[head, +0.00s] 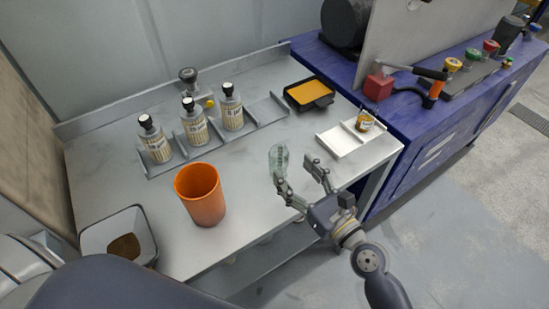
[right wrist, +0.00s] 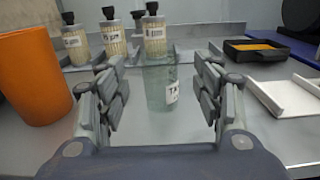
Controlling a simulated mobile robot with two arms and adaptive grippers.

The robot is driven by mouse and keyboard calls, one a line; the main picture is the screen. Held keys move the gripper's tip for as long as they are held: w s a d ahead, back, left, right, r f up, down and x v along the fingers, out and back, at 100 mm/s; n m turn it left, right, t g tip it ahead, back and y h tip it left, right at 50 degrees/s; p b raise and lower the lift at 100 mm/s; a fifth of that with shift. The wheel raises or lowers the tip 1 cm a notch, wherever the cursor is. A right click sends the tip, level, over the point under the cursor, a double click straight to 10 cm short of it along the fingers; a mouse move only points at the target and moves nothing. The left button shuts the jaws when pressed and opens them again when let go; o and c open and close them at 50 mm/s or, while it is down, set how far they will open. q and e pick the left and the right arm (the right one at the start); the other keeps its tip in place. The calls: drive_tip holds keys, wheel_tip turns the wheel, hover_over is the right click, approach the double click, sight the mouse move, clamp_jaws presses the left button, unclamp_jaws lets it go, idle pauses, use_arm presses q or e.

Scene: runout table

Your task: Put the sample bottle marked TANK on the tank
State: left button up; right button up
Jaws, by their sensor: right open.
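A clear, pale green glass bottle (head: 278,157) stands upright on the grey table just off my right gripper's fingertips. In the right wrist view the bottle (right wrist: 158,88) shows between the two open fingers, with clear space on both sides. Its white label is turned to the right and only "TA" can be read. My right gripper (head: 298,172) is open and empty, low over the table's front edge. I cannot tell for sure which thing is the tank; a blue machine bench (head: 425,115) stands at the right. My left gripper is not in view.
An orange cup (head: 201,196) stands left of the clear bottle. A white tray (head: 340,140) with a small amber jar (head: 364,121) and a black tray with orange content (head: 309,93) lie beyond it.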

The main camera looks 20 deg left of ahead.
sight(274, 150)
drive_tip(key=shift+x, duration=1.05)
drive_tip(key=shift+w+a, duration=0.15)
drive_tip(key=shift+a, duration=0.1)
drive_tip(key=shift+x, duration=2.75)
drive_tip(key=shift+f, duration=0.2)
drive_tip(key=c, duration=1.1)
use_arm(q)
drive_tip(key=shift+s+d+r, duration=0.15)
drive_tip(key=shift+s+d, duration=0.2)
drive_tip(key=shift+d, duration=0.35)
use_arm(e)
drive_tip(key=shift+c, duration=0.6)
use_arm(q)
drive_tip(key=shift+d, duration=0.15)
